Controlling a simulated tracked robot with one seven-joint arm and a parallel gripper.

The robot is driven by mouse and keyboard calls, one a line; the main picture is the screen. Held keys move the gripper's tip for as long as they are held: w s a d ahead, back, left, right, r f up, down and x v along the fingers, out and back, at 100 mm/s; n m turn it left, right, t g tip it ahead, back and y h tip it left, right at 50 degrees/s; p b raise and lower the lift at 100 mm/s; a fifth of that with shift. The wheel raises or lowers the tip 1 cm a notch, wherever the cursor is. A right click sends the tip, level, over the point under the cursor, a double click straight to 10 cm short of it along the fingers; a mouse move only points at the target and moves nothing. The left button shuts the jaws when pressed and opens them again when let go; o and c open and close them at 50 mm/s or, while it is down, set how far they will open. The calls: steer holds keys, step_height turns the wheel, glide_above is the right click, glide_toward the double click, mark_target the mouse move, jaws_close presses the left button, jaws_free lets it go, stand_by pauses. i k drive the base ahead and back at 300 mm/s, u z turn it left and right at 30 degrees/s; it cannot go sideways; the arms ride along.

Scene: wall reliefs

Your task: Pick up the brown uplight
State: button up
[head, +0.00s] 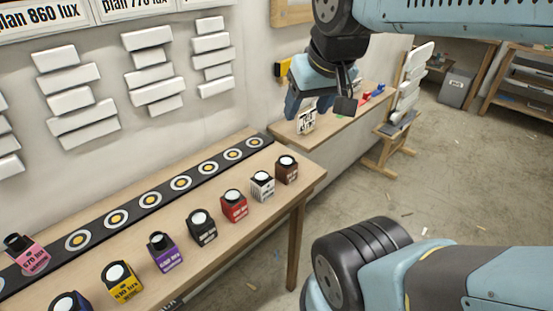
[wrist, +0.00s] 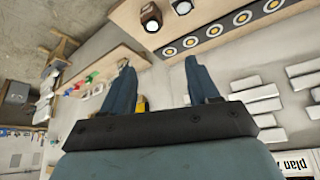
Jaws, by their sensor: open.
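The brown uplight (head: 287,170) stands upright at the right end of the row of small coloured uplights on the wooden table. It has a black collar and a bright round top. In the wrist view the brown uplight (wrist: 151,19) shows near the top edge, beyond and between the fingertips. My gripper (head: 310,108) is open and empty, held in the air above and beyond the table's right end, apart from the uplight. In the wrist view both fingers of my gripper (wrist: 159,64) are spread wide with nothing between them.
A white striped uplight (head: 262,186) stands close left of the brown one, then a red uplight (head: 234,206) and several others. A black strip (head: 147,205) with round marks runs along the wall side. A pink uplight (head: 27,254) sits on its left part. Another bench (head: 340,118) lies beyond.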

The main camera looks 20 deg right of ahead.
mark_target(286, 168)
steer(key=z, duration=0.4)
steer(key=k, duration=1.7)
steer(key=u, duration=0.6)
steer(key=i, duration=1)
steer(key=z, duration=0.05)
